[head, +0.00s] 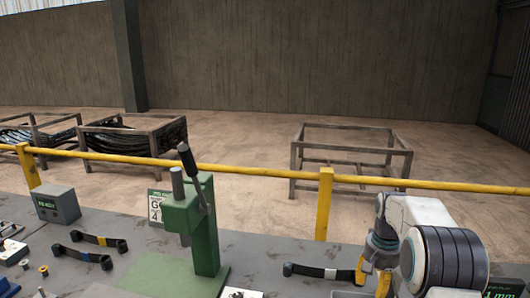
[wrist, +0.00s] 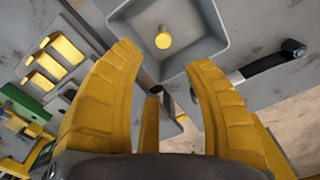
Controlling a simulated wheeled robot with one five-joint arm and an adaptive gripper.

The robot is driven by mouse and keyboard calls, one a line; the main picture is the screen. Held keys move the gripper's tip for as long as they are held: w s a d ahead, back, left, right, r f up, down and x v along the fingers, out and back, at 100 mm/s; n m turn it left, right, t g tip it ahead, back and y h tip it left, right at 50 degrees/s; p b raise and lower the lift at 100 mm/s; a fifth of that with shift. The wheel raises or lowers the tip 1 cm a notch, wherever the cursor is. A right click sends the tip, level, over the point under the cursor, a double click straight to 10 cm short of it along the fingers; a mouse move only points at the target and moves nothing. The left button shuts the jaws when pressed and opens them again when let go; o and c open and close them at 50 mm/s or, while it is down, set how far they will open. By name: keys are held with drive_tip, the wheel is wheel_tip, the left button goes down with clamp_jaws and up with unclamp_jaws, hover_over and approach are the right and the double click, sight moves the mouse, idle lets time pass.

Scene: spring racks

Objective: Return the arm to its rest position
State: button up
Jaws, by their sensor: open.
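My gripper (wrist: 165,62) has its two yellow fingers spread apart in the wrist view, with nothing held between them. Past the fingertips is a grey square tray (wrist: 203,18) with a yellow round piece (wrist: 163,38) in it. In the head view my white and black arm (head: 425,245) is at the lower right, over the bench. Its yellow lower part (head: 377,258) shows there, but the fingertips cannot be made out.
A green press (head: 205,235) with a lever stands mid-bench. Dark straps lie left (head: 90,257) and right (head: 318,271), the right one close to my arm. A grey box (head: 57,205) sits left. A yellow rail (head: 250,172) runs behind, with metal racks (head: 350,150) beyond.

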drive_tip(key=s+a+r+n, duration=0.1)
drive_tip(key=s+a+n, duration=0.15)
drive_tip(key=s, duration=0.65)
drive_tip(key=s+a+r+n+t, duration=0.1)
drive_tip(key=s+a+r, duration=0.15)
drive_tip(key=s, duration=0.75)
drive_tip(key=s+a+r+n, duration=0.1)
drive_tip(key=s+a, duration=0.3)
drive_tip(key=s, duration=0.5)
drive_tip(key=shift+s+a+r+n+t, duration=0.3)
drive_tip(key=shift+r+t, duration=0.3)
drive_tip(key=shift+r, duration=0.25)
drive_tip(key=shift+s+a+r+n+t, duration=0.2)
drive_tip(key=shift+s+a+r+t, duration=0.2)
drive_tip(key=shift+r+t, duration=0.3)
drive_tip(key=shift+s+a+r+n+t, duration=0.25)
drive_tip(key=shift+s+r+t, duration=0.2)
drive_tip(key=shift+r, duration=0.5)
